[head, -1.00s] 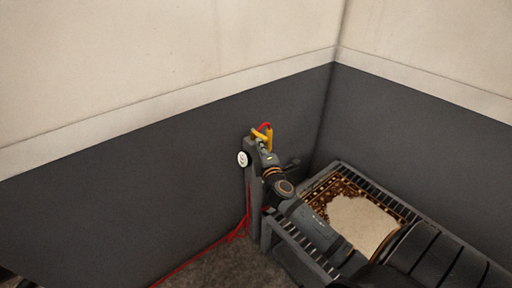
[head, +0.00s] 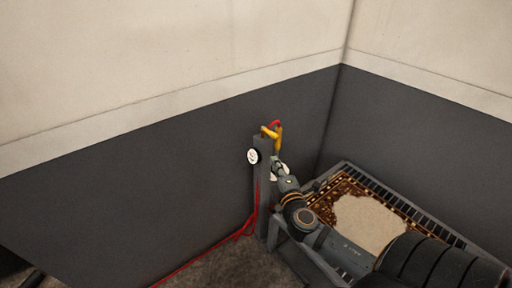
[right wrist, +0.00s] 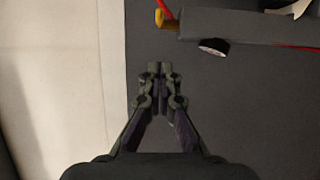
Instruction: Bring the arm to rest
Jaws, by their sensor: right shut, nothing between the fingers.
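My right arm reaches in from the lower right of the head view. Its gripper (head: 278,166) is just right of a grey post, below the yellow handle on top. In the right wrist view my right gripper (right wrist: 160,70) has its fingers together, with nothing between them. It is apart from the post (right wrist: 265,27), which lies across the top of that view. My left gripper is not in view.
The post (head: 262,190) carries a yellow handle (head: 270,132), a white round gauge (head: 253,156) and a red hose (head: 225,239) running along the floor. A patterned rug (head: 365,220) lies on a slatted rack (head: 400,205) under my arm. Dark-based walls meet behind.

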